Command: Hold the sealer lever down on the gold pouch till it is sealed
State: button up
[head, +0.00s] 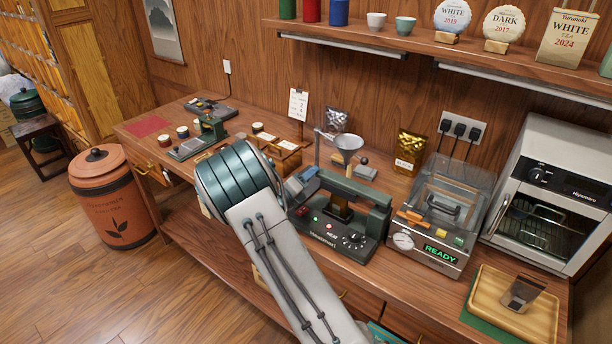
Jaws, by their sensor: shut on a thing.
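The dark green sealer (372,240) stands on the bench in the head view, with a red light lit on its front. Its lever (355,188) lies low and nearly level across the top. A gold piece (341,209), seemingly a pouch, shows under the lever; its edges are mostly hidden. My gripper (302,183) is at the lever's left end, partly hidden by my arm, and is shut on it. The exact finger contact is too small to make out. Another gold pouch (409,152) with a pale label stands upright behind the sealer.
A vacuum machine (440,215) reading READY stands right of the sealer, with an oven (555,190) beyond. A funnel on a stand (349,146) and a silver pouch (336,119) are behind. A wooden tray (540,322) lies front right. A shelf (430,47) overhangs the bench.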

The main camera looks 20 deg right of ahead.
jog(key=shift+s+f, duration=0.1)
jog(key=shift+s, duration=0.05)
jog(key=b+v, duration=0.2)
jog(key=v, duration=1.1)
jog(key=shift+s+a+b, duration=0.15)
jog(key=shift+a+b, duration=0.15)
jog(key=shift+b, duration=0.1)
jog(key=s+d+r+m+g+y, duration=0.25)
jog(key=s+d+m+g, duration=0.3)
jog(key=s+m, duration=0.4)
jog(key=s+d+r+m+g+y, duration=0.25)
jog(key=s+d+m+g, duration=0.3)
jog(key=s+m, duration=0.35)
jog(key=s+a+r+m+t+y, duration=0.1)
jog(key=s+a+r+m+y, duration=0.1)
jog(key=s+m, duration=0.4)
jog(key=s+a+r+m+t+y, duration=0.2)
jog(key=s+a+m+y, duration=0.2)
jog(key=m, duration=0.8)
jog(key=s+y, duration=0.2)
jog(key=y, duration=0.1)
jog(key=shift+s, duration=0.15)
